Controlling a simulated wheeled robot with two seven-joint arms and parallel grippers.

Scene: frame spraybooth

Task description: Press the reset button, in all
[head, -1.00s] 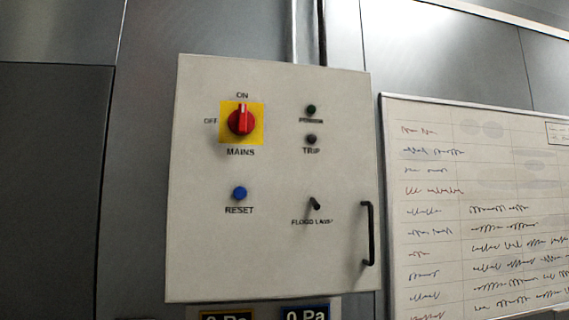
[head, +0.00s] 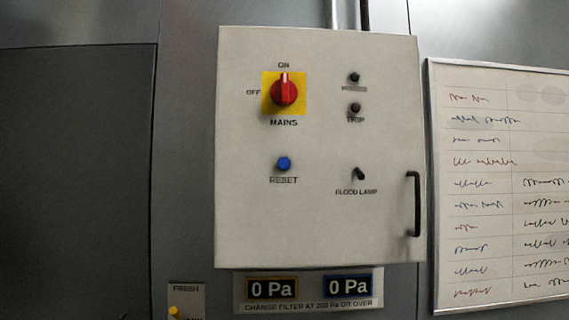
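The blue reset button (head: 284,163) is on the left part of a pale control box (head: 318,220), above the label RESET. Above it is the red mains switch (head: 284,90) on a yellow plate, its handle pointing up to ON. Two dark indicator lamps, the upper one (head: 354,77) and the trip lamp (head: 355,107), are at the upper right and look unlit. A black flood lamp switch (head: 359,174) sits right of the button, tilted. Neither gripper shows in the head view.
The box has a black handle (head: 414,204) at its right edge. Below it are two displays reading 0 Pa, left (head: 272,288) and right (head: 348,287). A small panel with a yellow knob (head: 177,312) is at the lower left. A whiteboard (head: 500,190) hangs at right.

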